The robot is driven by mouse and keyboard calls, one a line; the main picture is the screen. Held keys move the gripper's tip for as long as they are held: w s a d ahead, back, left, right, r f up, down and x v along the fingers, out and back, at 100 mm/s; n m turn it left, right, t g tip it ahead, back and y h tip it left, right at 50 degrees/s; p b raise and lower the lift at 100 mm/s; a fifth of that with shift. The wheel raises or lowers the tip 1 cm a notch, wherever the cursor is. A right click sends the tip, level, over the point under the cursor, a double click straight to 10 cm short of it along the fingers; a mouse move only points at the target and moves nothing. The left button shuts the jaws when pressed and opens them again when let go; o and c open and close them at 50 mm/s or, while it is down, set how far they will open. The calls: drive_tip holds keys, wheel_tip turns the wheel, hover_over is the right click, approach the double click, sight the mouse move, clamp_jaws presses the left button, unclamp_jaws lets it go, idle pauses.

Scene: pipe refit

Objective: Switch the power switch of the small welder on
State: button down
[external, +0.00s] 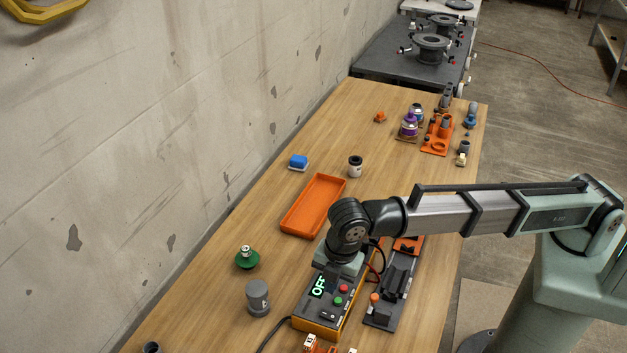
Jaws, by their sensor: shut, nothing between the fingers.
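The small welder (318,322) is a yellow and dark grey box at the lower middle of the external view. Its lit display (319,287) reads OFF. Its top face carries a red button (344,289), a green button (338,301) and a black switch (328,315) near the front end. My gripper (334,281) points down over the back part of the welder, near the display, behind the switch. It is shut and holds nothing. Its fingertips are small and dark here, and I cannot tell whether they touch the welder. My wrist hides the welder's far end.
A dark fixture (381,316) stands close right of the welder. An orange tray (299,222) lies behind it. A grey cylinder (257,298) and green part (247,259) stand left. A black cable (272,335) runs from the welder. Bare table (205,305) lies at left.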

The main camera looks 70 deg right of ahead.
sight(325, 313)
drive_tip(key=f, duration=0.3)
drive_tip(key=w+f, duration=0.1)
drive_tip(key=f, duration=0.5)
drive_tip(key=shift+w+f, duration=0.15)
drive_tip(key=shift+f, duration=0.05)
drive_tip(key=shift+w+f, duration=0.15)
drive_tip(key=shift+f, duration=0.1)
drive_tip(key=shift+s, duration=0.25)
drive_tip(key=shift+s+r, duration=0.15)
drive_tip(key=shift+s, duration=0.5)
drive_tip(key=shift+r, duration=0.15)
wheel_tip(325, 313, up, 14)
drive_tip(key=s, duration=0.2)
idle(0.5)
drive_tip(key=shift+a+f, duration=0.1)
drive_tip(key=shift+f, duration=0.1)
